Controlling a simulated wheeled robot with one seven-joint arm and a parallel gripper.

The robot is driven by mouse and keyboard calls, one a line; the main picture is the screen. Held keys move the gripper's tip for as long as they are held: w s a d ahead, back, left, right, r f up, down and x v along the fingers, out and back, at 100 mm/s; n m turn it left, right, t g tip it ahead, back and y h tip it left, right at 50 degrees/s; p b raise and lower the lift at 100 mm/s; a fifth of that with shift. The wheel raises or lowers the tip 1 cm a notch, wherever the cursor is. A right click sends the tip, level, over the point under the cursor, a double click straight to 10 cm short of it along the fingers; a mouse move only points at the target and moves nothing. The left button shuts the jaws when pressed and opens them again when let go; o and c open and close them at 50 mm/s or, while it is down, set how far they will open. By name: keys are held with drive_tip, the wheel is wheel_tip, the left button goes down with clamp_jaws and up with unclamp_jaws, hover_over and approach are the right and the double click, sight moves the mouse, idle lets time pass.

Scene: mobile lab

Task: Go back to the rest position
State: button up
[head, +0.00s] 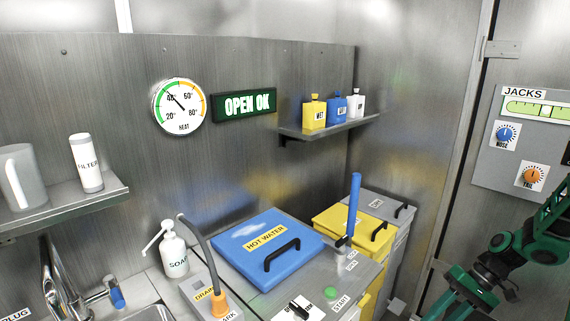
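My green arm comes in from the right edge of the head view and bends down and left. My gripper (452,304) is at the bottom right, partly cut off by the lower edge of the picture. Its fingertips are not clear, so I cannot tell whether it is open or shut. No held object can be seen. It is in front of the floor, right of the yellow bin, and appears apart from the fixtures.
A counter holds a blue HOT WATER lid (254,232), an upright blue lever (352,205), a soap bottle (173,250) and a green START button (330,292). A yellow bin (335,218) stands behind. The JACKS panel (520,160) is on the right wall.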

drive_tip(key=s+d+r+m+t+h, duration=0.1)
drive_tip(key=s+r+m+h, duration=0.3)
drive_tip(key=s+r, duration=1.5)
drive_tip(key=s+h, duration=0.2)
drive_tip(key=h, duration=0.1)
drive_tip(key=shift+d+r, duration=0.2)
drive_tip(key=shift+r, duration=0.05)
drive_tip(key=shift+t, duration=0.3)
drive_tip(key=shift+w+f, duration=0.25)
drive_tip(key=shift+w, duration=0.3)
